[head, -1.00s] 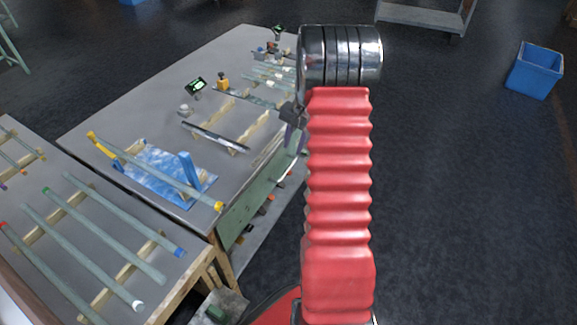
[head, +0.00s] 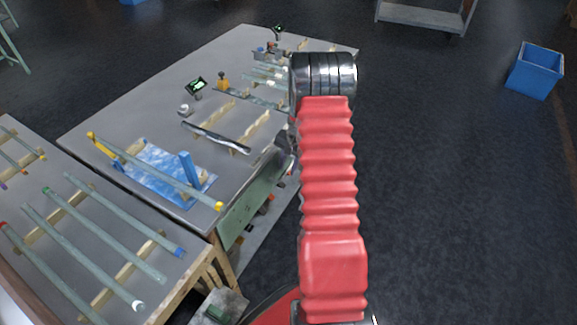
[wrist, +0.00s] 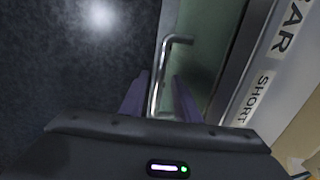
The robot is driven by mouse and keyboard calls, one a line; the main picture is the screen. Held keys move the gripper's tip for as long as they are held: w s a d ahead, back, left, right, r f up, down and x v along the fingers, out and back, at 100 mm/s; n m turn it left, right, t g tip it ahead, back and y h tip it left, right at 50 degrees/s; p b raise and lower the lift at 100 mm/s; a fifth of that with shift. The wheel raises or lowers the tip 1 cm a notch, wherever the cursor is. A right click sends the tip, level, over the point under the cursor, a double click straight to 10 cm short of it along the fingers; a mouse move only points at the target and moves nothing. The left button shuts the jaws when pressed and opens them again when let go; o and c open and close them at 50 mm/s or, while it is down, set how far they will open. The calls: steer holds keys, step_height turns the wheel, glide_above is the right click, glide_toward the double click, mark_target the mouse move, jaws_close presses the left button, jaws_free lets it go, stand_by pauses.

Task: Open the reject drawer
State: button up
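The drawer has a green front, shown in the wrist view (wrist: 208,58), with a bent metal bar handle (wrist: 160,75). In the head view a green panel (head: 250,208) shows on the side of the grey table, partly behind my arm. My gripper (wrist: 160,97) has its two dark purple fingers apart, one on each side of the handle. The handle's lower end lies between the fingers. I cannot tell whether either finger touches it.
White labels, one reading "SHORT" (wrist: 254,100), lie right of the green front. The grey table (head: 130,88) carries glass tubes on racks and a blue stand (head: 155,170). A second tube table stands at left. Dark floor is clear at right, before a blue bin (head: 535,70).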

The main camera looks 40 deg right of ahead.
steer(key=shift+c, duration=0.2)
jaws_close()
stand_by(0.5)
